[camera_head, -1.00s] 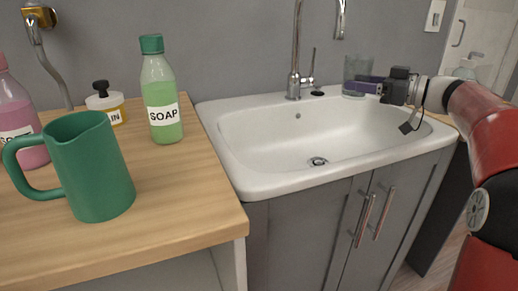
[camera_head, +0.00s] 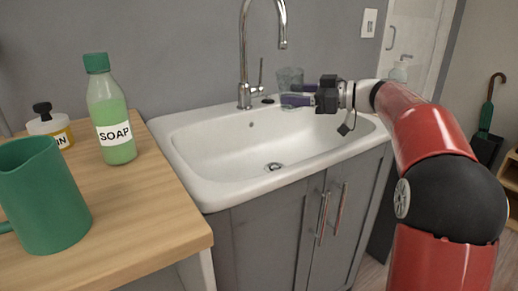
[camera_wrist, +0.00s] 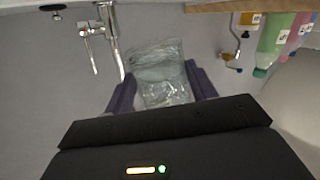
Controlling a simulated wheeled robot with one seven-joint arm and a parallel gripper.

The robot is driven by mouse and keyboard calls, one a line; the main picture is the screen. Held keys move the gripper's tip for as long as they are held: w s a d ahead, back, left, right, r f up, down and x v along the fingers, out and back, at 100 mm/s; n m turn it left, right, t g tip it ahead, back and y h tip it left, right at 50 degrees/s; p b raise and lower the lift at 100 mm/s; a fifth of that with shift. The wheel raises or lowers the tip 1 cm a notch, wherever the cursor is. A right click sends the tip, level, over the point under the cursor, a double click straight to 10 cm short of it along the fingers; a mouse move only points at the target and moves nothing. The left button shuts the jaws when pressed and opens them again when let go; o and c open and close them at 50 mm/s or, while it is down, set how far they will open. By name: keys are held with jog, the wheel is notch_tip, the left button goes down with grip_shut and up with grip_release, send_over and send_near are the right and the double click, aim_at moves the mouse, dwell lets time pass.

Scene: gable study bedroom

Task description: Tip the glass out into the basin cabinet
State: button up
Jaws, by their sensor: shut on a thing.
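A clear glass (camera_head: 290,77) is above the back right part of the white basin, near the wall. My gripper (camera_head: 299,95) is shut on it, with a purple finger on each side. In the wrist view the glass (camera_wrist: 160,75) sits between the two fingers (camera_wrist: 160,88) and looks clear; I cannot tell what is in it. The basin cabinet (camera_head: 270,155) has a white bowl with a drain and grey doors below. The glass appears roughly upright in the head view.
A chrome tap (camera_head: 244,60) rises at the back of the basin, left of the glass. The bowl's middle is clear.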

aim_at(289, 108)
jog(key=s+f+n, duration=0.1)
jog(key=n, duration=0.1)
jog(key=a+n+h, duration=0.1)
jog(key=n, duration=0.1)
jog(key=s+a+f+n+t+h, duration=0.1)
jog(key=n, duration=0.1)
jog(key=shift+s+a+f, duration=0.1)
jog(key=shift+s+f, duration=0.2)
notch_tip(289, 108, down, 2)
jog(key=shift+f+n+t+h, duration=0.15)
jog(key=shift+n+t+h, duration=0.15)
jog(key=shift+n+h, duration=0.7)
jog(key=shift+f+n+b, duration=0.2)
jog(key=shift+n+b, duration=0.2)
jog(key=shift+b, duration=0.6)
jog(key=shift+f+n+t+b, duration=0.2)
jog(key=shift+n+t+b, duration=0.15)
jog(key=shift+b, duration=1.2)
